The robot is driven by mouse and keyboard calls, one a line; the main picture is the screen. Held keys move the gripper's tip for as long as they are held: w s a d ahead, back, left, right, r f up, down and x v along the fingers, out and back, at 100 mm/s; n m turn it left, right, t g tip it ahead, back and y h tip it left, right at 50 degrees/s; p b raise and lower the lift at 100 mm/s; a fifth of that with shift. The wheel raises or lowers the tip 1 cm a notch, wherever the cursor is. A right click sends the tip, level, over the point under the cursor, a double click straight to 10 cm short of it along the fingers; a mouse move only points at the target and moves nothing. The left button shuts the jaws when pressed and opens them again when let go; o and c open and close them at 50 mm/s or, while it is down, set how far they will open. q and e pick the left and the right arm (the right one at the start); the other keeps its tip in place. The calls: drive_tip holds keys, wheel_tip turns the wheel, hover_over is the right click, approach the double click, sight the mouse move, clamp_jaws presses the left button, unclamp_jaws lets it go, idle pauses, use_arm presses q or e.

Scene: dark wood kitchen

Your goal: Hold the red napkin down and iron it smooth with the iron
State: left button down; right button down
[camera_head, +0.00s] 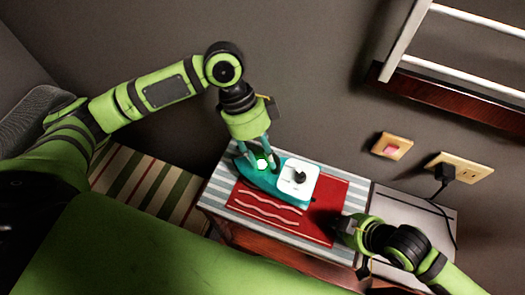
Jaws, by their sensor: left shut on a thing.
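The red napkin (323,215) lies on a striped blue-and-white cloth (216,187). White wavy lines show on its left half. The teal and white iron (298,180) rests over the napkin's upper left part. My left gripper (260,164) reaches down from above and is shut on the iron at its teal left end. My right gripper (342,226) is low at the napkin's right edge, its dark fingertips over or against the red cloth. Whether it presses the cloth, and whether its fingers are open, cannot be made out.
A grey panel (410,203) lies right of the cloth. A black plug (444,172) with a hanging cord sits in a wall socket (475,169). A wall switch (392,147) and a rack with white bars (460,70) are behind. A striped rug (140,185) lies left.

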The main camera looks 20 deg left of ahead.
use_arm(q)
drive_tip(key=s+a+f, duration=0.2)
drive_tip(key=s, duration=0.3)
drive_tip(key=shift+a+f, duration=0.15)
drive_tip(key=shift+a, duration=0.05)
idle(0.6)
drive_tip(key=shift+f, duration=0.1)
idle(0.4)
drive_tip(key=shift+f, duration=1.8)
drive_tip(key=shift+f, duration=0.55)
drive_tip(key=shift+s+d, duration=0.1)
drive_tip(key=d, duration=0.4)
drive_tip(key=shift+d, duration=0.35)
drive_tip(key=shift+a, duration=0.1)
